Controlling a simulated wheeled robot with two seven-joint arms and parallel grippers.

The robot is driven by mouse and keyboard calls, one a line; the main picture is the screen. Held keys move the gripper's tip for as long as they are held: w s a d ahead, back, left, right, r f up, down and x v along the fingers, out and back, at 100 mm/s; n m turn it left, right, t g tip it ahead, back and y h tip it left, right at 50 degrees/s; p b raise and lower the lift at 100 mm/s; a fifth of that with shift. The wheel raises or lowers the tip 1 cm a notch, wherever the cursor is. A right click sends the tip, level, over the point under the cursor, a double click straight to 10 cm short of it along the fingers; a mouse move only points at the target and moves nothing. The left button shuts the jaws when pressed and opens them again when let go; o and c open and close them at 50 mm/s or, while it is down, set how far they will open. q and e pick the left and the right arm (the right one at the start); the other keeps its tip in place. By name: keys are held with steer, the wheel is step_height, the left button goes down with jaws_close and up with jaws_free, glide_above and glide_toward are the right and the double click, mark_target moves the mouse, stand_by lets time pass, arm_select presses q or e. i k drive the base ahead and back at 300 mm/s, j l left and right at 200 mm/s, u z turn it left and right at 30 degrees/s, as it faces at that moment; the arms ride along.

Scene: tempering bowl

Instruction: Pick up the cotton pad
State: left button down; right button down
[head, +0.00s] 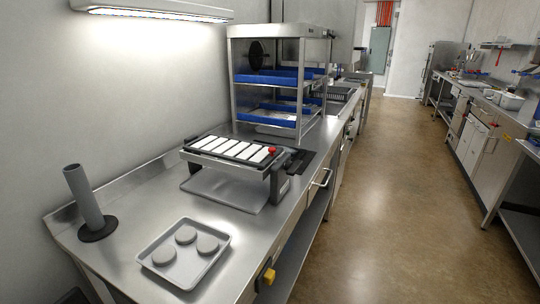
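Three round, thick grey-beige discs (186,235) lie flat and apart on a shallow metal tray (222,240) at the front of the steel counter. I cannot tell whether any of these discs is the cotton pad; nothing else in view is clearly one. Neither my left gripper nor my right gripper shows in the head view.
A grey upright cylinder on a dark round base (85,205) stands at the left of the steel counter (140,205). Behind the tray is a framed device with white bars and a red knob (232,150). A shelf rack with blue trays (280,75) stands farther back. Open floor (390,200) lies right.

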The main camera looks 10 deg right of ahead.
mark_target(207, 245)
steer(key=i+l+u, duration=0.15)
steer(key=l+u, duration=0.2)
steer(key=l, duration=0.25)
steer(key=i+l+u, duration=0.1)
steer(key=l+u, duration=0.3)
steer(key=l, duration=0.15)
